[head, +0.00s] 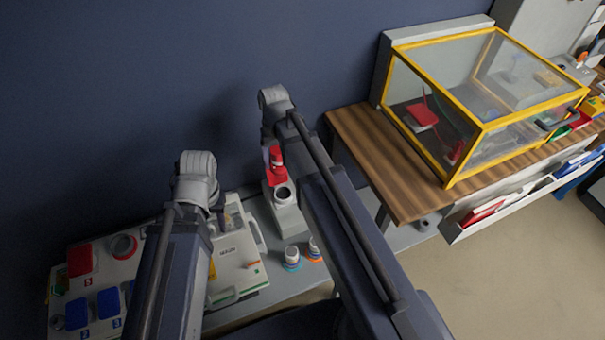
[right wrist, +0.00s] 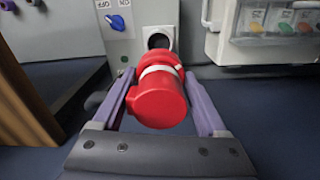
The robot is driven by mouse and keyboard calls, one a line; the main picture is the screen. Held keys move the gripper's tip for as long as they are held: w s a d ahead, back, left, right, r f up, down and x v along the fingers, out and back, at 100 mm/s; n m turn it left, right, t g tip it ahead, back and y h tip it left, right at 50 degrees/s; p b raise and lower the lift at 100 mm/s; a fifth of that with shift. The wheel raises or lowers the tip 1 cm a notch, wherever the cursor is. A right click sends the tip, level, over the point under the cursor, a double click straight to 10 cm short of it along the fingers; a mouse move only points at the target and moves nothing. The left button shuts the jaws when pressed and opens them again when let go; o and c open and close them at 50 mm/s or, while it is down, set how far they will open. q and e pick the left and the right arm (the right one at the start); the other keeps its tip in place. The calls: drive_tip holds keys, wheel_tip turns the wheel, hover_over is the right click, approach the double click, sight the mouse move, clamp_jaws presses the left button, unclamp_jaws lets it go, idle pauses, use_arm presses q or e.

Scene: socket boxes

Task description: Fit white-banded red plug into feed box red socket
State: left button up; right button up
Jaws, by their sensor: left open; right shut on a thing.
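The white-banded red plug (right wrist: 160,95) is held between the purple fingers of my right gripper (right wrist: 165,92). Its wide red end faces the right wrist camera.
A white panel with red and blue covers (head: 108,304) and a box marked MAIN (head: 233,262) lie at left. Two small banded plugs (head: 292,258) stand on the grey bench. A blue switch (right wrist: 118,23) is beside the opening. A yellow-framed case (head: 480,128) stands on the wooden table (head: 372,150).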

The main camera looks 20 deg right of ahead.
use_arm(q)
drive_tip(key=b, duration=0.6)
hover_over(226, 251)
wheel_tip(226, 251, down, 7)
drive_tip(key=shift+d+r, duration=0.2)
use_arm(e)
drive_tip(key=shift+n, duration=0.9)
wheel_tip(226, 251, down, 7)
drive_tip(key=shift+d+r, duration=0.15)
use_arm(q)
drive_tip(key=shift+f+b, duration=2.2)
drive_tip(key=shift+b, duration=0.05)
use_arm(e)
drive_tip(key=shift+f, duration=2.15)
use_arm(q)
drive_tip(key=shift+f, duration=0.25)
use_arm(e)
drive_tip(key=shift+s+f, duration=0.1)
drive_tip(key=shift+f, duration=0.15)
use_arm(q)
drive_tip(key=shift+f+b, duration=0.75)
drive_tip(key=shift+b, duration=0.25)
use_arm(e)
drive_tip(key=shift+f, duration=0.75)
